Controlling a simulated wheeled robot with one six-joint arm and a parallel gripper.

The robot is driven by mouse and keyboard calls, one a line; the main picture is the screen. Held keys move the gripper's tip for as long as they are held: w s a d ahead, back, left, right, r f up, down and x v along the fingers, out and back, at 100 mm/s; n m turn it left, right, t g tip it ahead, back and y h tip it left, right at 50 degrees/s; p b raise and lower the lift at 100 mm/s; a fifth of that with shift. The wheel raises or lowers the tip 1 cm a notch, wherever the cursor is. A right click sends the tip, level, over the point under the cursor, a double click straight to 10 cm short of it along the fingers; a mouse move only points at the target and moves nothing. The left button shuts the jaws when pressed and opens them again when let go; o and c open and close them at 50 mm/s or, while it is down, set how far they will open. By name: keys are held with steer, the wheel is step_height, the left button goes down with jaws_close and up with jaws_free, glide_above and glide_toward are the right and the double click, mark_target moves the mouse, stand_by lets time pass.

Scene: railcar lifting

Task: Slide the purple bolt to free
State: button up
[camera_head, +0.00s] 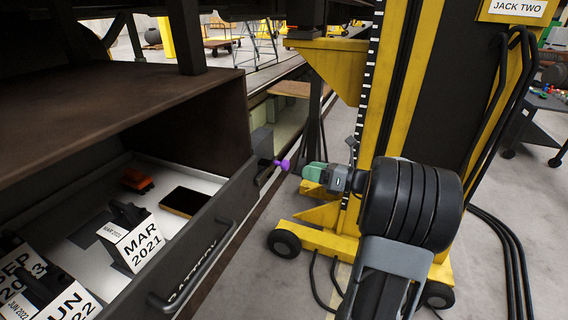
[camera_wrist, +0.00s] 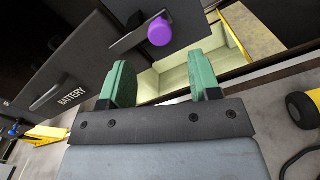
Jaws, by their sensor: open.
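The purple bolt (camera_head: 282,164) has a round knob and sticks out from a grey bracket at the far end of the battery drawer's front. In the wrist view its purple knob (camera_wrist: 160,31) is ahead of my gripper, above and between the fingers in the picture. My gripper (camera_head: 314,172) is to the right of the bolt, close to it but apart. In the wrist view my gripper's two green fingers (camera_wrist: 158,78) are spread, with nothing between them.
The battery drawer (camera_head: 205,262) stands open at the left, holding date blocks (camera_head: 133,243), an orange item (camera_head: 137,180) and a dark flat item (camera_head: 185,202). The yellow jack (camera_head: 411,80) stands close behind my arm. Open floor lies between them.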

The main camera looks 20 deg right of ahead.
mark_target(288, 165)
steer(key=p+x, duration=0.1)
steer(key=x, duration=0.8)
jaws_close()
stand_by(0.4)
